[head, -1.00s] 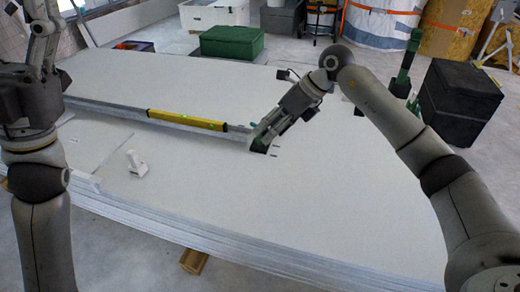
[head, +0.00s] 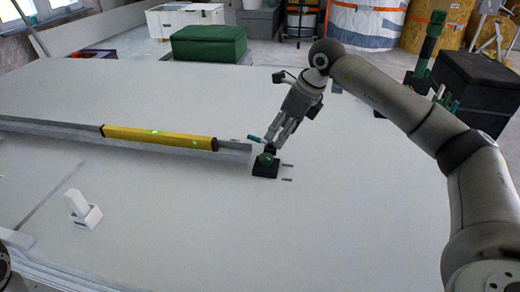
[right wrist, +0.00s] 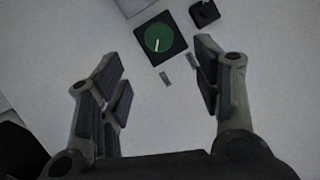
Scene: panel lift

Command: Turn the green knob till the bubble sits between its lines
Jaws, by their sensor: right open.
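The green knob (head: 265,160) sits on a black square base (head: 267,171) at the end of a long grey bar. In the right wrist view the knob (right wrist: 158,37) shows a white pointer line, tilted slightly right of straight up. A yellow spirit level (head: 160,138) lies along the bar; its bright green vials show, but the bubble and lines are too small to read. My right gripper (head: 275,138) is open and empty, just behind the knob and apart from it. Its spread fingers also show in the right wrist view (right wrist: 155,58). My left gripper is out of view.
The grey bar (head: 50,126) lies across the wide pale panel (head: 350,230). Two small grey marks (head: 287,180) lie beside the base. A white block (head: 83,210) stands at front left. A green box (head: 208,43) and a black box (head: 478,88) stand behind.

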